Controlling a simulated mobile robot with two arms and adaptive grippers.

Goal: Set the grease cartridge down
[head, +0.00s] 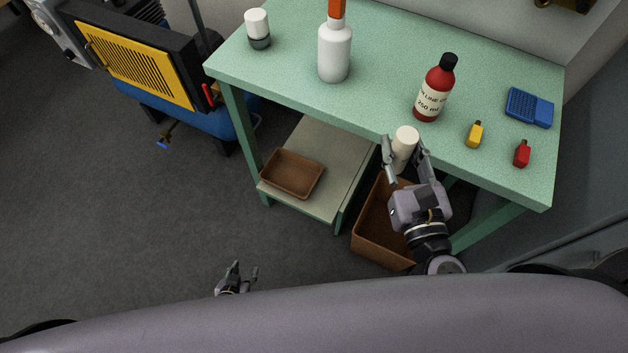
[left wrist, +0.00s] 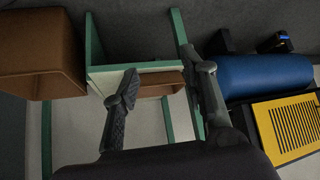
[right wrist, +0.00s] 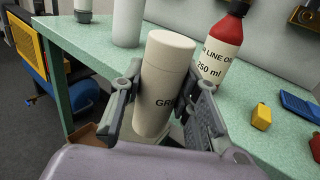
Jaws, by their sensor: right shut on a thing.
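The grease cartridge (head: 405,143) is a cream cylinder, held upright at the front edge of the green table (head: 285,75). Whether the cartridge touches the table is unclear. My left gripper (head: 241,273) is low, away from the table, its fingers apart and empty; the left wrist view also shows it (left wrist: 165,85).
On the table stand a white bottle (head: 334,53), a white-and-grey container (head: 257,28) and a red bottle (head: 433,92). A yellow bottle (head: 475,134), red bottle (head: 522,154) and blue box (head: 529,107) lie right. A brown bin (head: 370,225) is below; a tray (head: 292,174) sits on the shelf.

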